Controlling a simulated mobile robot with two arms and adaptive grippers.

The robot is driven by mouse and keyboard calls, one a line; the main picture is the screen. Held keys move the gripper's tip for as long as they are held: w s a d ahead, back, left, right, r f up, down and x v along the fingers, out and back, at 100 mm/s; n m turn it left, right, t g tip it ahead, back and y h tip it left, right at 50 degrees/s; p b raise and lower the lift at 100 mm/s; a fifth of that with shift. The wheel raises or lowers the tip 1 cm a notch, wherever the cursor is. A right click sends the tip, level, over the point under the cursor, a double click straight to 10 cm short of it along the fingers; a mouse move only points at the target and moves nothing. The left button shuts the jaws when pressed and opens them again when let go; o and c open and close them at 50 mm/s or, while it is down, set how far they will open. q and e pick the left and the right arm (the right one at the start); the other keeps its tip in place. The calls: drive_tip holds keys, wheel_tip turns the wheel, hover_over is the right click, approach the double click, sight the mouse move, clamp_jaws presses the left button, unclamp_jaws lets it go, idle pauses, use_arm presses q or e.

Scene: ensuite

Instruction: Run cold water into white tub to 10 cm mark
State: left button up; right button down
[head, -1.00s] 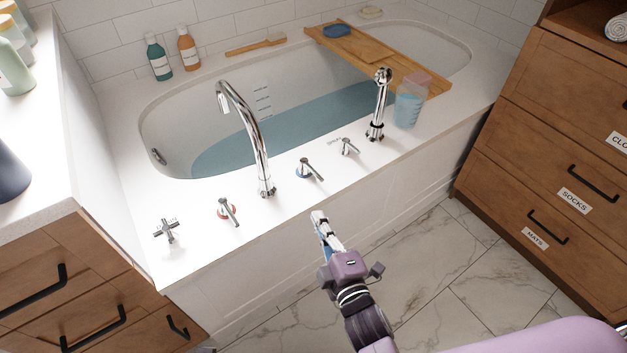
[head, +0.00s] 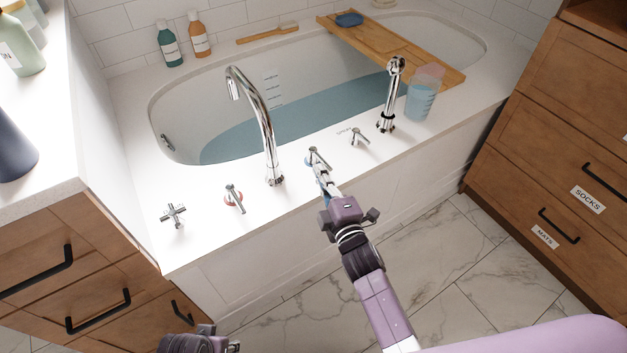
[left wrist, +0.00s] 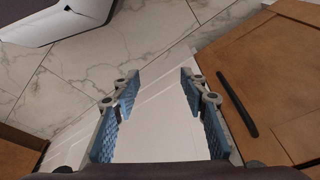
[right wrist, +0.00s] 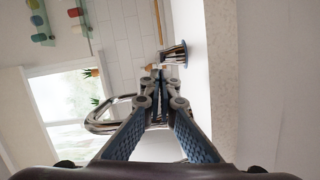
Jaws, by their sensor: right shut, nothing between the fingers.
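The white tub (head: 165,105) holds blue-tinted water (head: 300,122) along its bottom. Dark level marks (head: 272,88) show on the inner wall above the water; their figures are too small to read. The curved chrome spout (head: 262,115) stands on the front rim, with no stream visible from it. The blue-ringed cold lever (head: 317,157) is right of the spout. My right gripper (head: 322,175) is shut and empty, its tips at this lever; contact is unclear. It also shows in the right wrist view (right wrist: 160,78). My left gripper (left wrist: 160,88) is open and empty, low before the tub.
A red-ringed lever (head: 235,198) and a cross handle (head: 173,214) are left of the spout. Another lever (head: 359,137), a hand shower (head: 389,95) and a clear cup (head: 424,95) are to the right. A wooden tray (head: 400,50) spans the tub.

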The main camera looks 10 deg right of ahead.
sight(332, 170)
drive_tip(key=shift+w+d, duration=0.15)
drive_tip(key=shift+d, duration=0.05)
use_arm(q)
drive_tip(key=shift+r, duration=0.1)
use_arm(e)
drive_tip(key=y+p, duration=0.1)
drive_tip(key=d+n+y, duration=0.1)
drive_tip(key=n+g+y+p, duration=0.1)
drive_tip(key=shift+w+d+r+p, duration=0.1)
drive_tip(key=shift+w+d+p, duration=0.15)
drive_tip(key=shift+d+p, duration=0.1)
drive_tip(key=shift+w+d+n+y, duration=0.1)
drive_tip(key=shift+d+n+y, duration=0.3)
drive_tip(key=shift+y, duration=0.1)
drive_tip(key=shift+w+d+f, duration=0.1)
drive_tip(key=shift+d+f, duration=0.1)
drive_tip(key=shift+d, duration=0.1)
use_arm(q)
drive_tip(key=s+f, duration=0.4)
drive_tip(key=f, duration=0.5)
drive_tip(key=shift+a+g, duration=0.25)
drive_tip(key=shift+g, duration=0.05)
drive_tip(key=shift+r, duration=0.1)
use_arm(e)
drive_tip(key=v, duration=1.2)
